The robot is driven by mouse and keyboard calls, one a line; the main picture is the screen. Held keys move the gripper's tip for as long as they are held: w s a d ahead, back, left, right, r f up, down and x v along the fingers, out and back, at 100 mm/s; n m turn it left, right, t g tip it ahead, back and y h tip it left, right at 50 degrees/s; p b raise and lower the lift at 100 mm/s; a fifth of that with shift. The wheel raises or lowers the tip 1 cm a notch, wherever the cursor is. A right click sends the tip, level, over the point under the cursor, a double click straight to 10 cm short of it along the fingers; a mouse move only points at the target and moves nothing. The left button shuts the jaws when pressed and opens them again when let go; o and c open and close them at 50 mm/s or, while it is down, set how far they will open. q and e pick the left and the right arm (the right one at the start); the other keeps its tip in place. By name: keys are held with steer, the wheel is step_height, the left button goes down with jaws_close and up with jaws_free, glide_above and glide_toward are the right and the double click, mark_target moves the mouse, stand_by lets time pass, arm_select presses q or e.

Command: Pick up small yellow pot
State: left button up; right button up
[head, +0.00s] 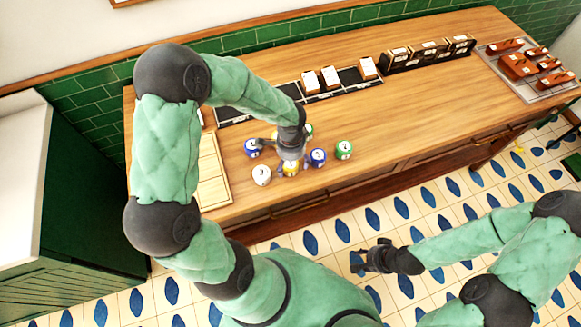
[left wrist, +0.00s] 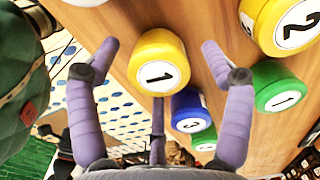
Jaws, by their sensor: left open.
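A yellow pot with a white label marked 1 (left wrist: 158,62) stands on the wooden counter, between the two spread purple fingers of my left gripper (left wrist: 160,75) in the left wrist view. Neither finger visibly touches it. A second yellow pot marked 2 (left wrist: 283,25) is at the upper right of that view and looks larger there. In the head view my left gripper (head: 291,158) points down over a yellow pot (head: 291,170), partly covering it. My right gripper (head: 364,259) is low, over the floor in front of the counter; its jaw state is unclear.
Close around are a white pot (head: 262,175), blue pots (head: 318,157) (head: 253,147) and a green pot (head: 344,150). A wooden tray (head: 212,172) lies left. Card holders (head: 428,52) stand at the back. The counter's middle right is clear.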

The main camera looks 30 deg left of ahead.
arm_select(q)
steer(key=shift+f, duration=0.25)
steer(key=c, duration=1.3)
steer(key=shift+r, duration=0.15)
steer(key=shift+c, duration=0.2)
